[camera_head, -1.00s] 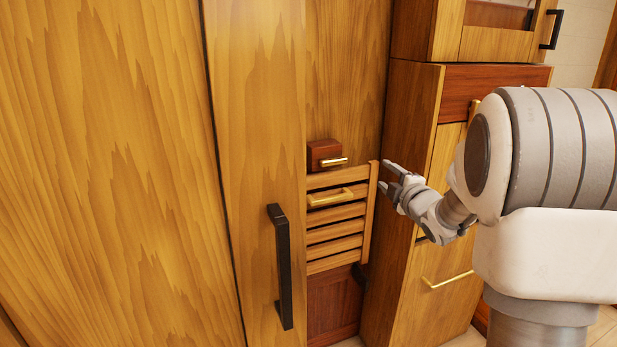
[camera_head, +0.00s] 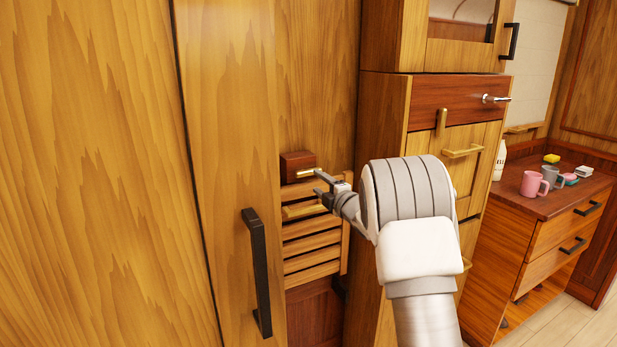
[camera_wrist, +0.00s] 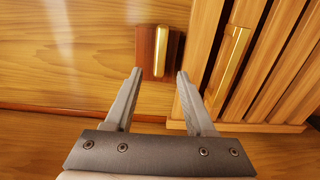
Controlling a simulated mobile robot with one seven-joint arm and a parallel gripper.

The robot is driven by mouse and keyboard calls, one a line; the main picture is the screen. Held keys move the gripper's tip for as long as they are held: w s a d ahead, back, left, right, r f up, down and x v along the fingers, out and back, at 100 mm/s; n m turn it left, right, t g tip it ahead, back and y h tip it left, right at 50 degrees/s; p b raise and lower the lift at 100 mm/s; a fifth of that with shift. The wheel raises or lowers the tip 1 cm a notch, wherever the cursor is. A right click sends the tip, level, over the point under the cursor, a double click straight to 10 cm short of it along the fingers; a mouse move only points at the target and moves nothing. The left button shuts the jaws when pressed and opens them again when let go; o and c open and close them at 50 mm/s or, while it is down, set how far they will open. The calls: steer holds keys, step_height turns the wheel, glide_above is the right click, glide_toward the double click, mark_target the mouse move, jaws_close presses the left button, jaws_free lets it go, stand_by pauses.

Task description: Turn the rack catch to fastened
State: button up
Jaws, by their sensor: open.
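The rack catch is a small dark red-brown block (camera_head: 297,160) with a short brass lever (camera_head: 309,173), fixed on the wood panel just above the slatted rack. In the head view the lever lies roughly level. In the wrist view the catch block (camera_wrist: 145,55) and its brass lever (camera_wrist: 161,50) are ahead of the fingertips, with the lever pointing along the finger direction. My gripper (camera_head: 324,183) is open and empty close to the lever. The wrist view shows the two fingers (camera_wrist: 160,73) apart, with the lever lined up between them and just beyond the tips.
The slatted rack (camera_head: 312,265) with its brass handle (camera_head: 303,210) is just below the catch. A black-handled door (camera_head: 225,120) is close on the left. A tall cabinet (camera_head: 380,130) stands right of the rack. A counter with mugs (camera_head: 531,184) is farther right.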

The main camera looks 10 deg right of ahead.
mark_target(307, 174)
steer(key=shift+x, duration=3.5)
jaws_close()
